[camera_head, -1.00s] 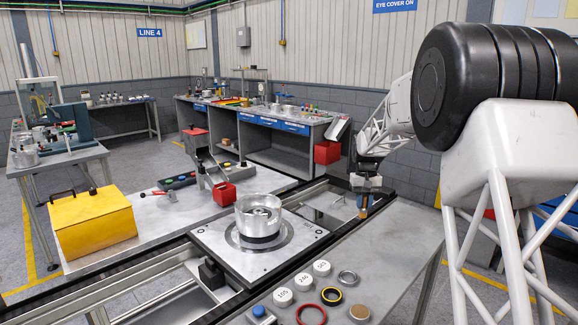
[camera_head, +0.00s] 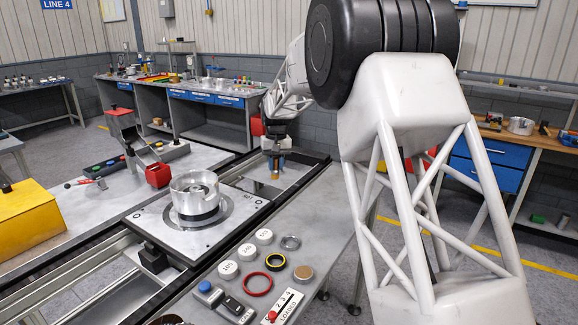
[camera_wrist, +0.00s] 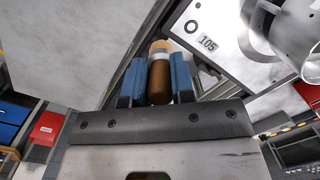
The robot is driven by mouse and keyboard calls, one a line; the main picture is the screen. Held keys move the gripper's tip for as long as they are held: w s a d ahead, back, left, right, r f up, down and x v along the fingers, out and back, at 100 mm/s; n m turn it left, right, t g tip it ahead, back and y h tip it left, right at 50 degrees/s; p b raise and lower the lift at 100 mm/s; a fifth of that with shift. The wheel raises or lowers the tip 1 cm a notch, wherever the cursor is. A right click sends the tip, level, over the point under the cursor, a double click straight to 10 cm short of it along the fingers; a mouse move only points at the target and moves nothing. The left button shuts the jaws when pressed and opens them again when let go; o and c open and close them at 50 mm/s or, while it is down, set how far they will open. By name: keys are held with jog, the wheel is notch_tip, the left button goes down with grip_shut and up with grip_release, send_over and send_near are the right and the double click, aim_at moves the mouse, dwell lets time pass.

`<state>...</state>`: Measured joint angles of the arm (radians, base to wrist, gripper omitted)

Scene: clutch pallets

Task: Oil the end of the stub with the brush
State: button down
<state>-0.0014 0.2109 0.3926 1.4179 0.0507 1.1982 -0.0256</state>
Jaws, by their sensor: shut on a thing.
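My gripper (camera_head: 276,158) is shut on a brush (camera_wrist: 158,82), which has a brown handle, a white collar and tan bristles. Its blue fingers press on both sides of the handle in the wrist view. In the head view the brush (camera_head: 275,175) hangs bristles down over the line's rail, behind and to the right of the pallet (camera_head: 235,212). A silver metal drum (camera_head: 195,203) stands on the pallet, apart from the brush. Round metal parts show inside the drum, but I cannot tell the stub's end clearly. The drum's side also shows in the wrist view (camera_wrist: 301,35).
The space between brush and drum looks clear.

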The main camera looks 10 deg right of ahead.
jog(key=a+r+t+y, duration=0.1)
jog(key=a+r, duration=0.1)
jog(key=a, duration=1.1)
jog(key=w+a+r+y, duration=0.1)
jog(key=a+r, duration=0.2)
jog(key=a, duration=1)
jog(key=shift+r+t, duration=0.2)
jog(key=shift+t, duration=0.2)
jog(key=shift+d+f, duration=0.1)
jog(key=shift+f, duration=0.15)
jog(key=shift+s+d+x, duration=0.1)
jog(key=shift+d+x, duration=0.1)
jog(key=shift+x, duration=0.7)
jog(key=shift+s+d+x, duration=0.1)
jog(key=shift+d+x, duration=0.1)
jog(key=shift+x, duration=0.7)
jog(key=shift+s+d+x, duration=0.1)
jog(key=shift+d+x, duration=0.1)
jog(key=shift+x, duration=0.65)
jog(key=shift+d+x, duration=0.25)
jog(key=shift+x, duration=0.75)
jog(key=shift+w+a, duration=0.45)
jog(key=shift+a, duration=0.05)
jog(key=shift+w+a+r, duration=0.1)
jog(key=shift+w+a, duration=0.05)
jog(key=shift+w+a, duration=0.15)
jog(key=shift+s+d+f, duration=0.2)
